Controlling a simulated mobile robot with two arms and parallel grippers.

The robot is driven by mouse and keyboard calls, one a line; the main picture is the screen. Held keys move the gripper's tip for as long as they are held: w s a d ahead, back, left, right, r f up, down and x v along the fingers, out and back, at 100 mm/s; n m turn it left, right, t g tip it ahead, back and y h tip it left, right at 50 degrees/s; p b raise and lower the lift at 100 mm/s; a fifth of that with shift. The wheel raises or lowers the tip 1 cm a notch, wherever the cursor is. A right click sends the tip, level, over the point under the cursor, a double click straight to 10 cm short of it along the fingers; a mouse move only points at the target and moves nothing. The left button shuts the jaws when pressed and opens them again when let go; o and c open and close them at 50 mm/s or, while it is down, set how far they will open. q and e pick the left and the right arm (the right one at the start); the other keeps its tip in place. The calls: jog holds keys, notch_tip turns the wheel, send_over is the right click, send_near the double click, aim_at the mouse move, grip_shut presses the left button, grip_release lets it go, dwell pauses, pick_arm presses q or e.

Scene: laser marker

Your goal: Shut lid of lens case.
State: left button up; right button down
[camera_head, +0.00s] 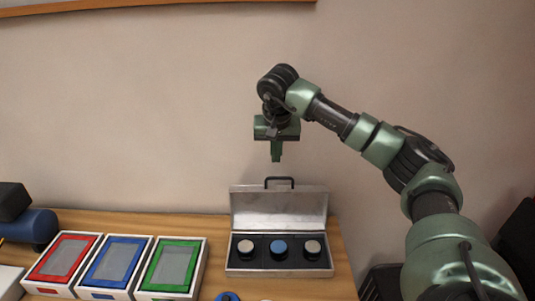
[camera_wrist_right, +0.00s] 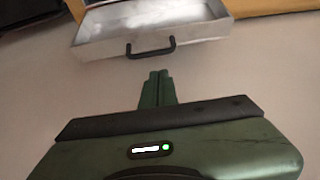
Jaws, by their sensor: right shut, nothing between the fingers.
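The lens case (camera_head: 279,262) stands on the wooden table with its silver lid (camera_head: 279,208) raised upright at the back. Several round lens pieces sit in its dark insert, the middle one blue. A black handle (camera_head: 279,181) is on the lid's top edge. My right gripper (camera_head: 276,158) is shut and empty, pointing down above the lid's handle and apart from it. In the right wrist view the shut fingers (camera_wrist_right: 156,80) point toward the lid (camera_wrist_right: 150,32) and its handle (camera_wrist_right: 151,49), with a gap between.
Red (camera_head: 65,258), blue (camera_head: 115,261) and green (camera_head: 173,265) framed boxes stand left of the case. A dark blue cylindrical object (camera_head: 30,227) is at the far left. The wall (camera_head: 150,110) is close behind the table. A small blue item (camera_head: 227,296) lies in front of the case.

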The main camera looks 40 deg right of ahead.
jog(key=p, duration=0.1)
send_over(275, 186)
notch_tip(275, 186, down, 5)
jog(key=shift+f, duration=0.2)
jog(key=shift+w+d+f, duration=0.1)
jog(key=shift+f, duration=0.55)
jog(key=shift+d, duration=0.1)
